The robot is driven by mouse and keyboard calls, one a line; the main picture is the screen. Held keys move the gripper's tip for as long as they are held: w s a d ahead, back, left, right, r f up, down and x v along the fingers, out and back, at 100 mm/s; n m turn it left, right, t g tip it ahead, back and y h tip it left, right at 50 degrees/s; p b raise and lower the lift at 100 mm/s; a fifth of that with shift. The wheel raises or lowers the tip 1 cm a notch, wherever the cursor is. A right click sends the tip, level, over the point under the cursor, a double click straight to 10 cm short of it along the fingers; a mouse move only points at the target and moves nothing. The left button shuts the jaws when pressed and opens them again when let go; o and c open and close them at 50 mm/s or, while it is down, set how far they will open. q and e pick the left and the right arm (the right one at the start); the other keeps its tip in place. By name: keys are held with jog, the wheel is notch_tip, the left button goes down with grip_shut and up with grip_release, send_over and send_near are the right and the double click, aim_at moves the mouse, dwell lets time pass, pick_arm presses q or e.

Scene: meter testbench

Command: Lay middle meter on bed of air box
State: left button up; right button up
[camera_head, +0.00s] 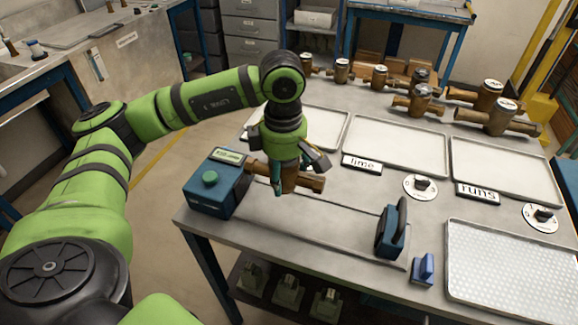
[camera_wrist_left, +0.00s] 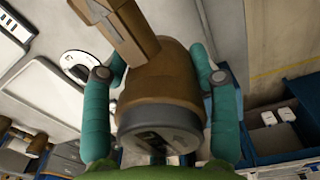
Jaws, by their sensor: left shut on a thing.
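My left gripper (camera_head: 297,172) is shut on a brass meter (camera_head: 308,182) and holds it over the near part of the bench, beside the air box. In the left wrist view the teal fingers clasp both sides of the meter's round brown body (camera_wrist_left: 160,80), with its dark cap towards the camera. The air box (camera_head: 213,190) is blue with a green knob and a small display. Its flat grey bed (camera_head: 330,232) runs right to a dark blue clamp with a lever (camera_head: 390,230). The gripper hides part of the meter. The meter appears above the bed's left end; contact cannot be told.
Several brass meters (camera_head: 420,100) stand along the back. Three plain trays (camera_head: 395,145) lie behind the bed, with signs "time" (camera_head: 362,164) and "runs" (camera_head: 478,193) and two dials (camera_head: 420,187). A perforated tray (camera_head: 510,270) and small blue block (camera_head: 423,270) are right.

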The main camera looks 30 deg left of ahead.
pick_arm(q)
jog(key=shift+s+f+b, duration=0.25)
jog(key=shift+f+b, duration=0.1)
jog(key=shift+f, duration=0.55)
jog(key=shift+w+f+b, duration=0.15)
jog(key=shift+f+b, duration=0.45)
jog(key=shift+f, duration=0.15)
jog(key=shift+f+b, duration=0.3)
jog(key=shift+f, duration=0.25)
pick_arm(e)
jog(key=f, duration=0.2)
jog(key=shift+d+f, duration=0.2)
jog(key=shift+f, duration=0.1)
jog(key=shift+s, duration=0.15)
pick_arm(q)
jog(key=shift+b, duration=0.35)
pick_arm(e)
jog(key=shift+s+f, duration=0.15)
jog(key=shift+f, duration=0.15)
pick_arm(q)
jog(key=shift+d, duration=0.1)
pick_arm(e)
jog(key=shift+f, duration=0.2)
